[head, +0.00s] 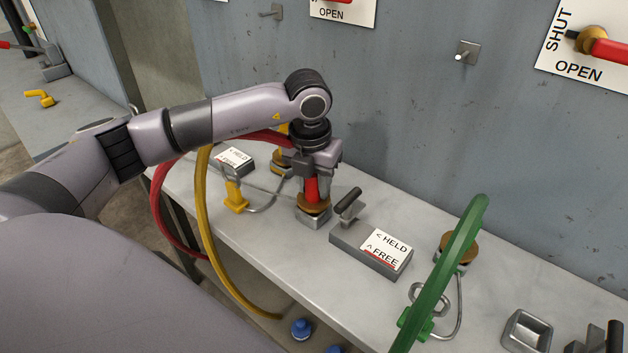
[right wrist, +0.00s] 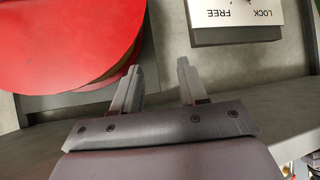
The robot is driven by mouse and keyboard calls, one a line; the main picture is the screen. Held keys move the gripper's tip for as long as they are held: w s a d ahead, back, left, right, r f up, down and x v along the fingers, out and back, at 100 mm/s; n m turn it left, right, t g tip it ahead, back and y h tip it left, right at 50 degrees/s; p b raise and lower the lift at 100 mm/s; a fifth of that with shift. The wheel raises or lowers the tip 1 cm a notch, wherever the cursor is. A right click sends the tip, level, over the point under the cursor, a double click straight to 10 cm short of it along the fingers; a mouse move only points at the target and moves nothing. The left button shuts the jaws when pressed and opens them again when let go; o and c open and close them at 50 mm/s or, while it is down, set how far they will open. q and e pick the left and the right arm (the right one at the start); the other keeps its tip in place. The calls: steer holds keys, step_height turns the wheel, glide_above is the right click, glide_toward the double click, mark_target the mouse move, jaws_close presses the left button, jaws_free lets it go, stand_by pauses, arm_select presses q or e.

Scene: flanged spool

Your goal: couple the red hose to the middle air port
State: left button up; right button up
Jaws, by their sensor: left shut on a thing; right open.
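My left gripper (head: 312,186) points down over the middle air port (head: 313,216), which has a brass collar on a grey block on the bench. It is shut on the end of the red hose (head: 312,190). The red end stands upright at the brass collar; I cannot tell how deep it sits. The rest of the red hose (head: 166,225) loops behind my left arm and down past the bench's left edge. My right gripper (right wrist: 158,82) is open and empty in the right wrist view, near a red spool flange (right wrist: 65,45).
A box with a dark lever and a HELD/FREE label (head: 385,250) stands right of the middle port. A yellow hose (head: 203,220) hangs on the left, a green hose (head: 450,265) on the right. A LOCK/FREE plate (right wrist: 240,18) is near my right gripper.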

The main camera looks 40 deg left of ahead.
arm_select(q)
steer(key=shift+f+b, duration=0.45)
steer(key=shift+f, duration=0.05)
stand_by(0.7)
steer(key=o, duration=1.1)
steer(key=shift+o, duration=0.2)
steer(key=r, duration=0.7)
steer(key=shift+s+d+r, duration=0.1)
steer(key=shift+s, duration=0.3)
